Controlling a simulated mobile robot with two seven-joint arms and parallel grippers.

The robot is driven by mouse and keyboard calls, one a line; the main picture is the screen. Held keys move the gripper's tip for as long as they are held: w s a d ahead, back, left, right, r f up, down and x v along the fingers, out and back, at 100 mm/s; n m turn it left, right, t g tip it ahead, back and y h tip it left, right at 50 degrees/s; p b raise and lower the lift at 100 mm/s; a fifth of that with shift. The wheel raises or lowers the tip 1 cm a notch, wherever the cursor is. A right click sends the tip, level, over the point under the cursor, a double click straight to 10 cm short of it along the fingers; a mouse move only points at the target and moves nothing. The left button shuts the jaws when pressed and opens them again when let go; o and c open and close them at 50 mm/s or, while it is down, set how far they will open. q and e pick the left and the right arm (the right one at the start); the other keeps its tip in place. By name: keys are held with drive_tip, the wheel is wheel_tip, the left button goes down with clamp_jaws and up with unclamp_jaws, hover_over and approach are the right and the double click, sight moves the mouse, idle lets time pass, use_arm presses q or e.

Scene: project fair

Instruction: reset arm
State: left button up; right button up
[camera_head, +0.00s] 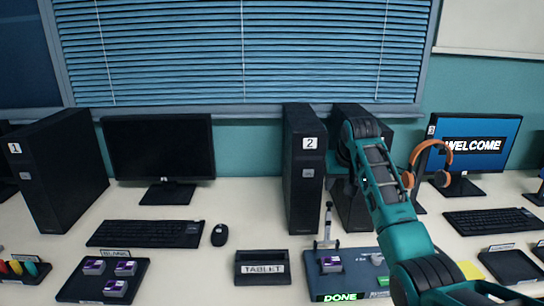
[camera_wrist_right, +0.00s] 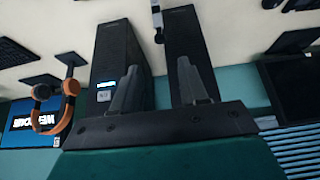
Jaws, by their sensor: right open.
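My right arm reaches in from the lower right in the head view, up in front of the black computer towers. Its gripper shows best in the right wrist view (camera_wrist_right: 160,88), with two grey fingers spread apart and nothing between them. The fingers appear over dark tower shapes in that tilted view; whether they touch anything cannot be told. In the head view the fingertips are hard to make out beside the arm. My left gripper is in neither view.
Tower 2 (camera_head: 304,175) stands close left of my arm; another tower (camera_head: 348,208) is partly behind it. Orange headphones (camera_head: 446,158) hang to the right. A blue-grey station reading DONE (camera_head: 365,265), a TABLET holder (camera_head: 263,282) and a BLANK tray (camera_head: 73,288) line the front.

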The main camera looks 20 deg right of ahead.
drive_tip(key=s+a+f+n+t, duration=0.1)
drive_tip(key=s+a+f, duration=0.1)
drive_tip(key=s+f, duration=0.35)
drive_tip(key=s+a+f+n+t, duration=0.1)
drive_tip(key=s+a+f, duration=0.1)
drive_tip(key=f, duration=0.7)
drive_tip(key=s+a+f+n+t, duration=0.1)
drive_tip(key=s+a+f, duration=0.1)
drive_tip(key=s+f, duration=0.35)
drive_tip(key=s+a+f+y, duration=0.1)
drive_tip(key=s+a, duration=0.2)
drive_tip(key=s, duration=0.3)
drive_tip(key=s+a+f+n+t+y, duration=0.1)
drive_tip(key=s+a+f, duration=0.1)
drive_tip(key=s+a, duration=0.2)
drive_tip(key=s+a+f+n+t+y, duration=0.1)
drive_tip(key=s+a, duration=0.3)
drive_tip(key=s, duration=0.6)
drive_tip(key=shift+s+f, duration=0.2)
drive_tip(key=shift+f, duration=0.45)
